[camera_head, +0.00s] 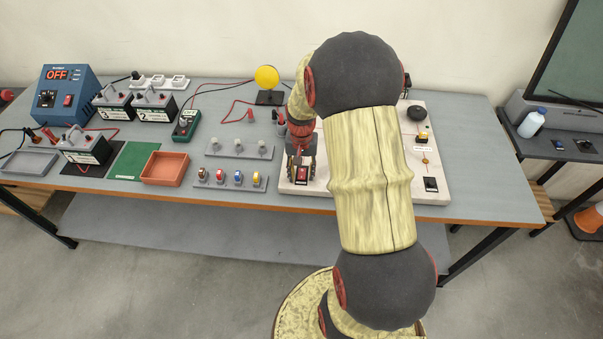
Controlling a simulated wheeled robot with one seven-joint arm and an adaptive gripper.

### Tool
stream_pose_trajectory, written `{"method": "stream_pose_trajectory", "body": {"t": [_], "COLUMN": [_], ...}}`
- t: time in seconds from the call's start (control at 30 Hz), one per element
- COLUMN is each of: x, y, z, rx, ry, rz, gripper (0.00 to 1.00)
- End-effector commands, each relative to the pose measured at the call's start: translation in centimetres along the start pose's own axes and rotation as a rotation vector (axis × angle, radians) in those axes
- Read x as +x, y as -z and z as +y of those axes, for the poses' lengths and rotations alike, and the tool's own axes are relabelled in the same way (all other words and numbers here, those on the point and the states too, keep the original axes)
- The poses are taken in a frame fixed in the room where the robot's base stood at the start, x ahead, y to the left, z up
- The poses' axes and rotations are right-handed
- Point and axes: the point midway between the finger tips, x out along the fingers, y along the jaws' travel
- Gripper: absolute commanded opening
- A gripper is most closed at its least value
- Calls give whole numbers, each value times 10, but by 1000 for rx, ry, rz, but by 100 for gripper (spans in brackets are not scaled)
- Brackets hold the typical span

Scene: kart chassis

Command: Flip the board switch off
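The pale board (440,189) lies at the right part of the table, and my arm hides its middle. A switch with a red rocker (302,173) in a dark housing sits near the board's front left corner. My gripper (301,163) points down at this switch, over or just behind it. Its dark fingers are small here, and I cannot tell their gap or whether they touch the rocker. The rocker's position is too small to read.
On the board's right side are a black dome (417,113) and a small black part (431,184). A grey rack with coloured pieces (231,180) stands left of the board. A blue power unit (68,92) reading OFF and several batteries stand farther left.

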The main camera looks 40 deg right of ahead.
Motion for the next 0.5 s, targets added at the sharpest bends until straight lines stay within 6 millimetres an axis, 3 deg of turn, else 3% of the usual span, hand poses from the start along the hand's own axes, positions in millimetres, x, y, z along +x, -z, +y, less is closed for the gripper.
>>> {"method": "stream_pose_trajectory", "body": {"t": [0.17,0.5], "x": [0,-1], "y": [0,0], "z": [0,0], "rx": [0,0], "ry": [0,0], "rz": [0,1], "gripper": [38,19]}}
